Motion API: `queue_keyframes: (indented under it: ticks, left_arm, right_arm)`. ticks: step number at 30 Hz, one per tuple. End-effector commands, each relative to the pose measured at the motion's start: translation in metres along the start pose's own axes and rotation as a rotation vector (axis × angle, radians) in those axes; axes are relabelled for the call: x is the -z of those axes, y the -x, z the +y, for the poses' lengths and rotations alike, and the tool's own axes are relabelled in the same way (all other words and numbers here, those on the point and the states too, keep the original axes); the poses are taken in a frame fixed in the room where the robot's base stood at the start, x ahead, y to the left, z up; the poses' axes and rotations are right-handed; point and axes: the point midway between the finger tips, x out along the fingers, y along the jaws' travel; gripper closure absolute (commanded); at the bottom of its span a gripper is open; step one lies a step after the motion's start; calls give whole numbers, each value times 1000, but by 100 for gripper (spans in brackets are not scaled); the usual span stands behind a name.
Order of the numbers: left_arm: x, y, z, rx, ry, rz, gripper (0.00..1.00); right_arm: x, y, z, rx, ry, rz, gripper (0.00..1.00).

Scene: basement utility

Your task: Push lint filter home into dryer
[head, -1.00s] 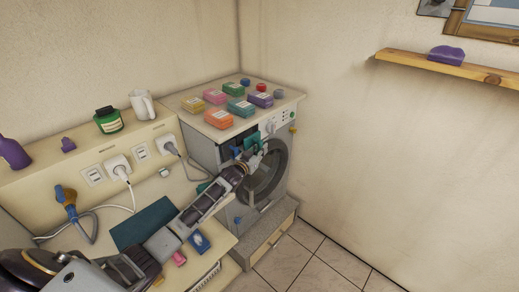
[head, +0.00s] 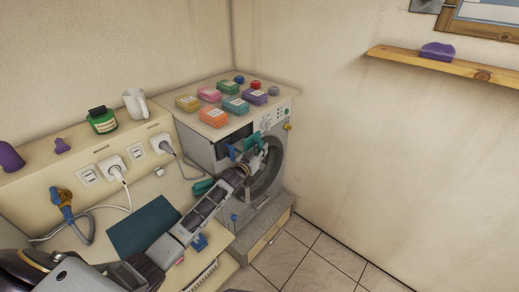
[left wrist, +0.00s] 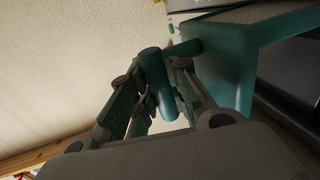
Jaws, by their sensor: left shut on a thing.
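The teal lint filter (head: 249,143) is at the upper front of the grey-white dryer (head: 206,155), beside its dark panel. In the left wrist view its teal frame (left wrist: 232,70) fills the upper right, and its round grip bar (left wrist: 155,72) stands out from it. My left gripper (head: 261,157) is in front of the dryer. Its fingers (left wrist: 155,100) are shut around the grip bar. How deep the filter sits in the dryer is unclear. My right gripper is not in view.
Several coloured boxes stand on the dryer top (head: 186,105). The counter at left carries a dark teal mat (head: 143,229). The tiled floor (head: 318,256) at right is clear.

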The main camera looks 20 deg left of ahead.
Motion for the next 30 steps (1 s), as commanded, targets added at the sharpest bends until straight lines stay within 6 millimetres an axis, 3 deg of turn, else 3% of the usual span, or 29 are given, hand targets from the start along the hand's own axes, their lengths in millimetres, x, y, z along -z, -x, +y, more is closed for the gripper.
queue_keyframes:
  ticks: [30]
  left_arm:
    - [2,6,31,-1,1,2,100]
  right_arm:
    - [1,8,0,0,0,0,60]
